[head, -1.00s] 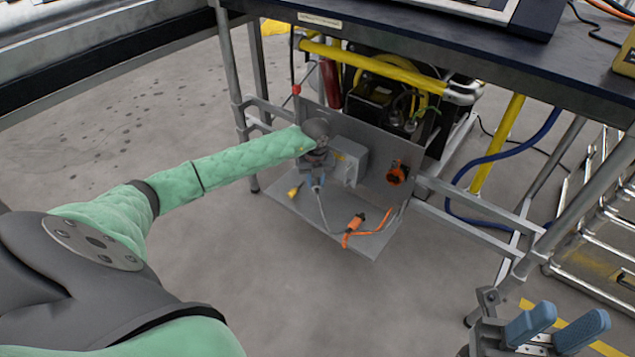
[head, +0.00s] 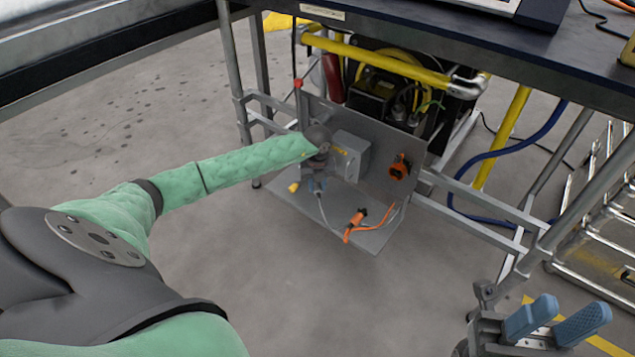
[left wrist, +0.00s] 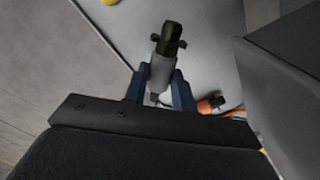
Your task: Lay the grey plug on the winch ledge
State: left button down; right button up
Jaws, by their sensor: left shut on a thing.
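The grey plug (left wrist: 163,72) has a grey body and a black end, and shows between the blue fingers in the left wrist view. My left gripper (head: 317,187) is shut on it, over the left part of the ledge; whether the plug touches the ledge I cannot tell. In the head view the gripper mostly hides the plug, and a grey cable trails from there. The winch ledge (head: 337,208) is a flat grey shelf below an upright grey panel; its surface also shows in the left wrist view (left wrist: 118,22). My right gripper (head: 553,325) is open and empty at the lower right.
An orange plug with an orange cable (head: 356,220) lies on the ledge's front right. A grey box (head: 351,157) and an orange socket (head: 399,167) are on the panel. A small yellow piece (head: 293,187) is at the ledge's left. A dark tabletop (head: 440,50) overhangs behind.

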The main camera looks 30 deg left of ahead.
aim_at(317, 203)
pick_arm(q)
jog(key=shift+f+b, duration=0.8)
jog(key=shift+f, duration=1.65)
jog(key=shift+f, duration=0.5)
jog(key=c, duration=1.1)
grip_release()
jog(key=shift+o, duration=0.2)
jog(key=shift+r+p, duration=0.75)
jog(key=shift+r, duration=3.15)
